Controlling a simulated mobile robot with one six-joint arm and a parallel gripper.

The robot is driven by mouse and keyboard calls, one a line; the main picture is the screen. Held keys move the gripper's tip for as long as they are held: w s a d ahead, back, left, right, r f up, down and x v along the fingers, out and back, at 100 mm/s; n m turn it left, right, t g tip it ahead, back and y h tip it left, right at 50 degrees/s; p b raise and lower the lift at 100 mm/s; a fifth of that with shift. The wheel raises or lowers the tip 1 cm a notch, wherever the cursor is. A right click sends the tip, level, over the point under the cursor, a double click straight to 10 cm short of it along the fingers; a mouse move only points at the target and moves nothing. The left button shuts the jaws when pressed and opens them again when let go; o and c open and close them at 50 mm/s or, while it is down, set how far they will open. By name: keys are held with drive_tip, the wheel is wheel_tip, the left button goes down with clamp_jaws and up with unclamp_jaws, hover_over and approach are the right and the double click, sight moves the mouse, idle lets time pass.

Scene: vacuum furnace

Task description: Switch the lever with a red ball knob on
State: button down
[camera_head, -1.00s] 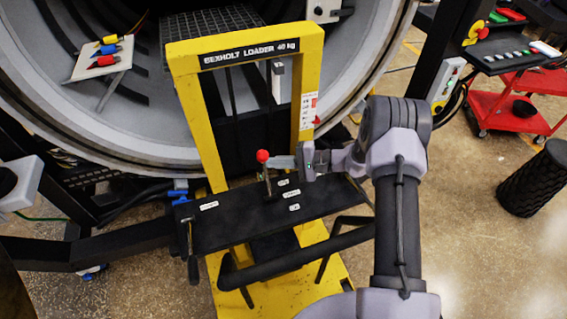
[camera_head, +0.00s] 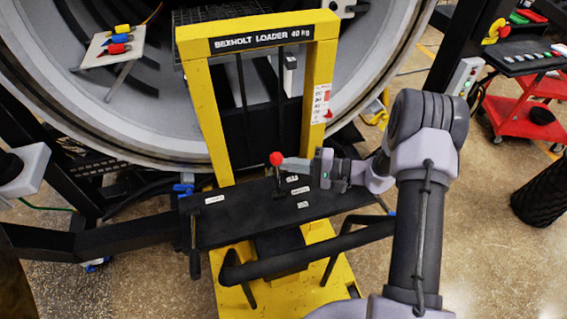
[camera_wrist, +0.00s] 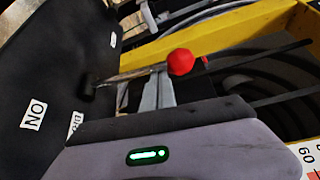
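The red ball knob (camera_head: 276,158) tops a thin lever that stands up from the black panel (camera_head: 240,228) of the yellow loader. In the wrist view the red knob (camera_wrist: 181,62) is just beyond my fingertips, and the lever stem (camera_wrist: 120,77) runs left to its base on the panel. My gripper (camera_head: 288,163) reaches in from the right, its fingertips at the lever just below the knob. In the wrist view my narrow fingers (camera_wrist: 160,88) overlap the stem. I cannot tell whether they grip it. A white "ON" label (camera_wrist: 33,115) lies on the panel.
The yellow loader frame (camera_head: 200,100) stands behind the lever, before the round furnace opening. A black bar handle (camera_head: 310,250) runs in front of the panel. A tray with coloured plugs (camera_head: 112,52) is at upper left. A red cart (camera_head: 525,110) stands at right.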

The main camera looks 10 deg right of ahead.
drive_tip(key=s+d+b, duration=0.1)
drive_tip(key=s+b, duration=0.2)
drive_tip(key=s, duration=0.3)
drive_tip(key=shift+f, duration=0.45)
drive_tip(key=shift+s+f, duration=0.15)
drive_tip(key=shift+s, duration=0.05)
